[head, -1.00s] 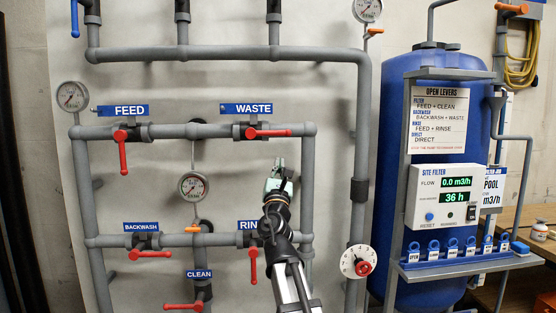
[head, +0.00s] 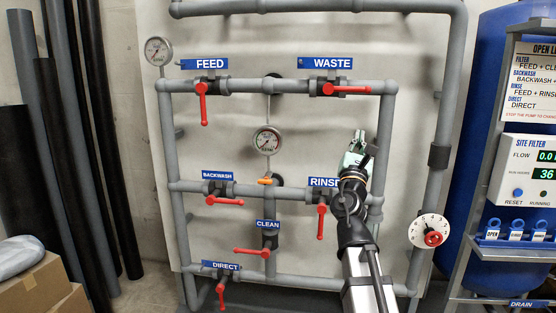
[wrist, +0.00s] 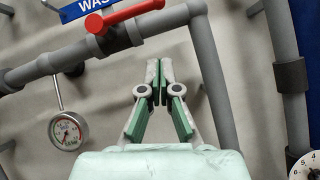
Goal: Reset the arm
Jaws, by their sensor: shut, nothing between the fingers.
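My arm reaches up in front of the pipe panel in the head view, with my gripper (head: 357,143) raised between the WASTE valve and the RINSE label. My gripper is shut and empty. In the wrist view its green-padded fingers (wrist: 159,84) meet at the tips, in front of the bare wall panel and below the WASTE valve's red lever (wrist: 124,14). The fingers appear apart from the pipes. In the head view the WASTE lever (head: 350,89) lies horizontal, and the RINSE lever (head: 321,221) hangs down below my gripper, to its left.
The FEED (head: 203,103) and DIRECT (head: 221,293) levers point down; the BACKWASH (head: 225,201) and CLEAN (head: 250,251) levers lie horizontal. A white dial (head: 431,231) and the blue tank (head: 480,130) stand right. Black pipes (head: 75,130) and boxes (head: 40,285) are at the left.

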